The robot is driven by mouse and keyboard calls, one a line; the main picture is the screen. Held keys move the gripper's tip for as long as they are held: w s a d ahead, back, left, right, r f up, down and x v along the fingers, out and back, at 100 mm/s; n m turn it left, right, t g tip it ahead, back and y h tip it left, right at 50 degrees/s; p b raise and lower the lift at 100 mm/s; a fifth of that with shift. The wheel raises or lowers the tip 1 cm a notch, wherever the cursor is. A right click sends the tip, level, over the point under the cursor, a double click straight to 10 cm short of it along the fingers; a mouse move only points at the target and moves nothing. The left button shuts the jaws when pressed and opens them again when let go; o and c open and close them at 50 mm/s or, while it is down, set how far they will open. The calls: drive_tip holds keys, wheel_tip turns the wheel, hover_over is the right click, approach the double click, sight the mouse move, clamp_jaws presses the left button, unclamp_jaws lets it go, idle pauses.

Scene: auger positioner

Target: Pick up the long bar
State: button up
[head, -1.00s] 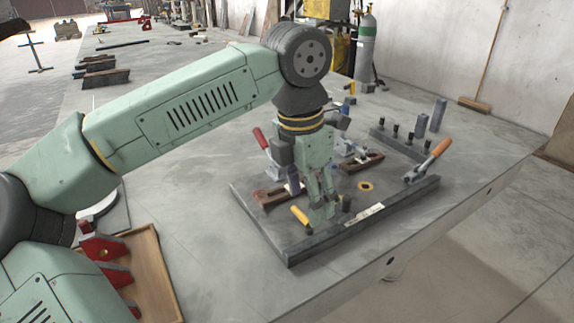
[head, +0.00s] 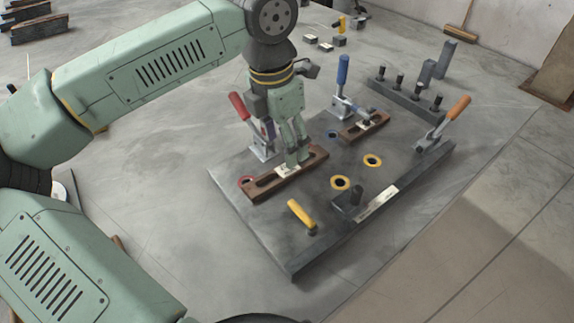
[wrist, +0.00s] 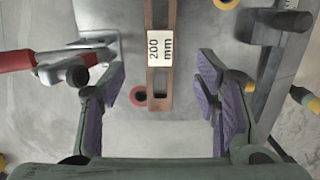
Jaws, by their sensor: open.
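The long bar (head: 262,190) is a brown slotted bar lying on the dark fixture plate (head: 265,232), beside the red-handled clamp (head: 240,107). In the wrist view the long bar (wrist: 159,103) runs up the middle and bears a white "200 mm" label. My gripper (head: 298,161) points down over the bar near its label. In the wrist view my gripper (wrist: 162,74) is open, with purple-padded fingers apart on either side of the bar. I cannot tell how far the fingertips are above the plate.
A shorter brown bar (head: 362,128) lies by the blue-handled clamp (head: 342,84). An orange-handled clamp (head: 448,120), a yellow handle (head: 300,214) and a row of dark pegs (head: 398,80) stand around. The red clamp arm (wrist: 40,60) is close to the left finger.

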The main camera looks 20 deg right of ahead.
sight(287, 169)
drive_tip(key=shift+w+d+f+p, duration=0.15)
drive_tip(key=shift+f+p, duration=0.15)
drive_tip(key=shift+f, duration=0.8)
drive_tip(key=shift+s+d+f+p, duration=0.1)
drive_tip(key=shift+f+p, duration=0.2)
drive_tip(key=shift+f, duration=0.85)
drive_tip(key=shift+w+d+f+p, duration=0.15)
drive_tip(key=shift+f+p, duration=0.15)
drive_tip(key=shift+f, duration=0.8)
clamp_jaws()
drive_tip(key=shift+r, duration=0.1)
